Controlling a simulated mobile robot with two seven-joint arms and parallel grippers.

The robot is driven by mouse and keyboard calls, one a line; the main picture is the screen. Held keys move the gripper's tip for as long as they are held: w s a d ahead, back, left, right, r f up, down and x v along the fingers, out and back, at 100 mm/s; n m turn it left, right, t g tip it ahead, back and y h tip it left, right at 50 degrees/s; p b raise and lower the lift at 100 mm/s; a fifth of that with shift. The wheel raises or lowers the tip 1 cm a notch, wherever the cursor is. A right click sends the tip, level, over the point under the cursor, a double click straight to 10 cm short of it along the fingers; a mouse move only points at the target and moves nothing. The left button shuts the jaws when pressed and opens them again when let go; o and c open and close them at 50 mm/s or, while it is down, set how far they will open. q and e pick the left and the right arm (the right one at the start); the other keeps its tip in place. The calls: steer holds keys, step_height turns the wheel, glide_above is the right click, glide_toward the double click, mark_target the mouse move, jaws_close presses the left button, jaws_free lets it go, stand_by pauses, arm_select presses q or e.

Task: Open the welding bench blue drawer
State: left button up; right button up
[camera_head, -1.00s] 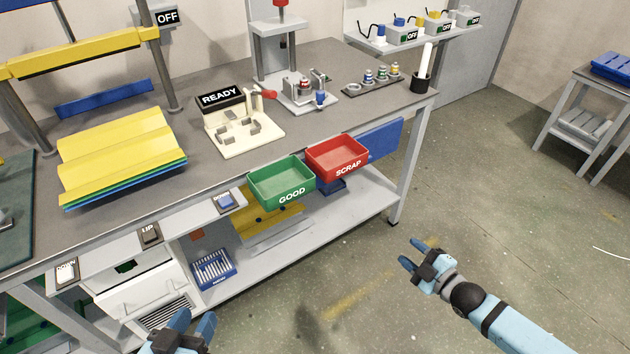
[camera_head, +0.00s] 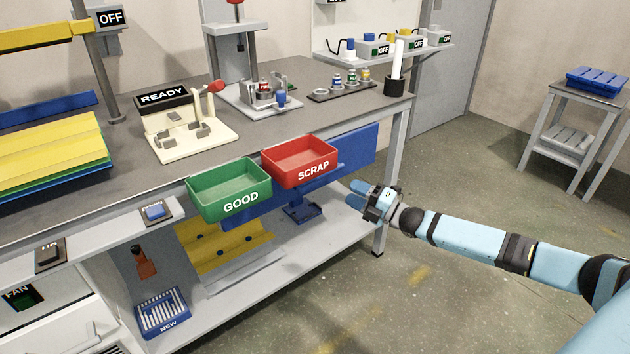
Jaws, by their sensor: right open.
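The blue drawer front (camera_head: 355,155) sits under the right part of the welding bench top (camera_head: 215,155). The green and red bins hide much of it, and a blue bar, maybe its handle, shows just below the red bin. The drawer looks shut, as its front lies along the bench's front side. My right gripper (camera_head: 355,194) is open and empty, with its blue fingers pointing left. In the picture it is just below the drawer front's right part; I cannot tell the gap in depth. My left gripper is out of view.
A green GOOD bin (camera_head: 230,190) and a red SCRAP bin (camera_head: 300,162) hang off the bench's front edge. A bench leg (camera_head: 385,190) stands behind my right gripper. A lower shelf (camera_head: 285,255) holds a blue NEW rack (camera_head: 163,313).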

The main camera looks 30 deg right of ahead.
arm_select(q)
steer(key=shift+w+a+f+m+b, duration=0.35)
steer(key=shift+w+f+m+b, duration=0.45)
steer(key=shift+b, duration=0.95)
arm_select(e)
steer(key=shift+x, duration=5.65)
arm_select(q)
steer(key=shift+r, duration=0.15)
arm_select(e)
jaws_close()
